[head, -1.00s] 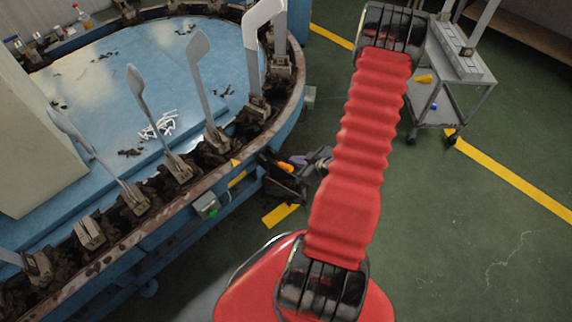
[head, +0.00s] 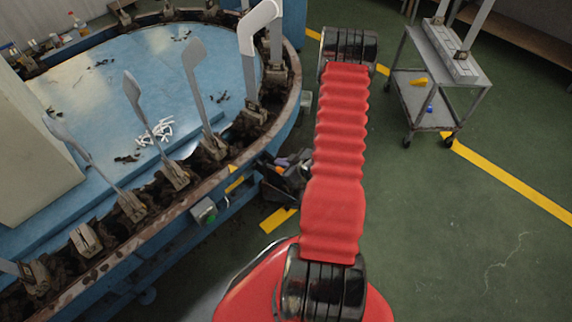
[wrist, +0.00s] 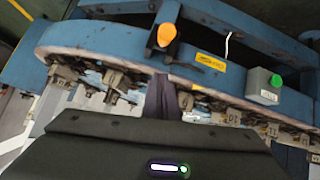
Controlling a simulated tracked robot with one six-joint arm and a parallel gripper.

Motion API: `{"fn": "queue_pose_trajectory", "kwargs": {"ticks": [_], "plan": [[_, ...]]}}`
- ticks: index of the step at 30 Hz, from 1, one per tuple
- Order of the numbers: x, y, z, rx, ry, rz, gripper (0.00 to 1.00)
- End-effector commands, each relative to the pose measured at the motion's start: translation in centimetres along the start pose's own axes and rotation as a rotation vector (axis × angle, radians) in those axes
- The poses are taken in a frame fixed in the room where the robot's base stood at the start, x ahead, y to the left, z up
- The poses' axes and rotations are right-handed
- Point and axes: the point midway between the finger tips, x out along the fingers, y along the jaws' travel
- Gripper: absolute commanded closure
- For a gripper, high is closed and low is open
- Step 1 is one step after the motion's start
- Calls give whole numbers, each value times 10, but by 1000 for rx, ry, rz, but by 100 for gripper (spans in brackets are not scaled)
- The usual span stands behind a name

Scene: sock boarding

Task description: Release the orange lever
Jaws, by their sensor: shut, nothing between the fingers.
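The orange lever (wrist: 166,36) shows in the wrist view as a rounded orange knob on a dark bracket at the blue table's side. In the head view my gripper (head: 287,163) is small, beside the table's side and partly hidden by my red arm.
The oval blue table (head: 155,85) carries upright grey foot forms (head: 200,85) along its rusty rim. A grey box with a green button (wrist: 263,86) sits on its side, right of the lever in the wrist view. A metal cart (head: 440,75) stands at right.

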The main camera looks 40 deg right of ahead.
Motion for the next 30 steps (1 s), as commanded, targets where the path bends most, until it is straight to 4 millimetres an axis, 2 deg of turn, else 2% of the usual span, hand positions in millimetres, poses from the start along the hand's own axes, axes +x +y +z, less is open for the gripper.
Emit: {"fn": "queue_pose_trajectory", "kwargs": {"ticks": [3, 9, 15, 25, 26, 30], "plan": [[15, -1, 2, 1, 0, -1, 100], [18, -1, 23, 3, -1, -1, 100], [21, 0, 37, 1, 0, 0, 100], [22, 0, 39, 0, 0, 0, 100], [22, -7, 38, 1, 0, -3, 100], [22, -1, 39, 1, 2, 1, 100]]}}
